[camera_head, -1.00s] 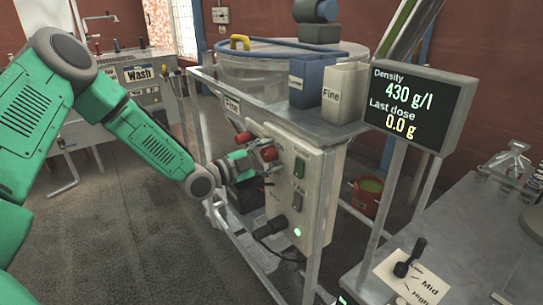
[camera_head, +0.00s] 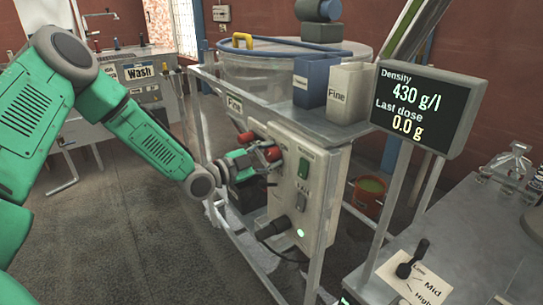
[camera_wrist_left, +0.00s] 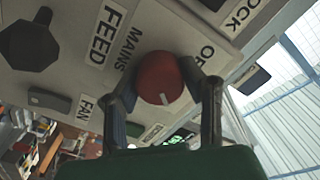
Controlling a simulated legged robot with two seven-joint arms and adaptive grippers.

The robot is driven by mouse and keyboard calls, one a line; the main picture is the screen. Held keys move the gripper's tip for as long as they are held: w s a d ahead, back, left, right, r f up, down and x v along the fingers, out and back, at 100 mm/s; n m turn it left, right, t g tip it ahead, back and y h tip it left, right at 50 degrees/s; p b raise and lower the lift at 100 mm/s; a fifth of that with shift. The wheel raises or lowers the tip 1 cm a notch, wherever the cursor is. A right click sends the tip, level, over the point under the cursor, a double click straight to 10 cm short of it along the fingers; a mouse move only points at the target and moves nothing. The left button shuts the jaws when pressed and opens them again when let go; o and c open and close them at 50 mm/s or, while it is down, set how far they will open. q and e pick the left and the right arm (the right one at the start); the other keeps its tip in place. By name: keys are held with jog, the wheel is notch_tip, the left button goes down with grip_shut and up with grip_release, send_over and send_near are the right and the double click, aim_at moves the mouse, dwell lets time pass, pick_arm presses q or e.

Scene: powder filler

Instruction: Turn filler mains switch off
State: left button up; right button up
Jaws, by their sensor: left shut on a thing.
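The filler's control box (camera_head: 322,200) stands on the frame in the middle of the head view. Its red mains knob (camera_head: 272,153) sticks out from the front panel. In the left wrist view the red knob (camera_wrist_left: 160,80) has a white mark and sits between the MAINS label and a partly hidden label starting "OF". My left gripper (camera_head: 266,161) is at this knob, and in the wrist view its two fingers (camera_wrist_left: 170,84) are shut on the knob's sides. My right gripper is not in view.
A second red knob (camera_head: 245,137) is left of the gripper. A green switch (camera_head: 304,168) and a grey switch (camera_head: 301,191) are close on its right. The Density display (camera_head: 424,108) stands at the right.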

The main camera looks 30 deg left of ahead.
pick_arm(q)
jog(key=n, duration=0.4)
jog(key=shift+s+a+f, duration=0.1)
jog(key=shift+f, duration=0.2)
jog(key=n, duration=0.4)
jog(key=shift+n, duration=0.4)
jog(key=n, duration=0.4)
jog(key=shift+f+n, duration=0.1)
jog(key=shift+n, duration=1.9)
jog(key=o, duration=1.1)
jog(key=shift+o, duration=0.2)
jog(key=shift+a, duration=0.15)
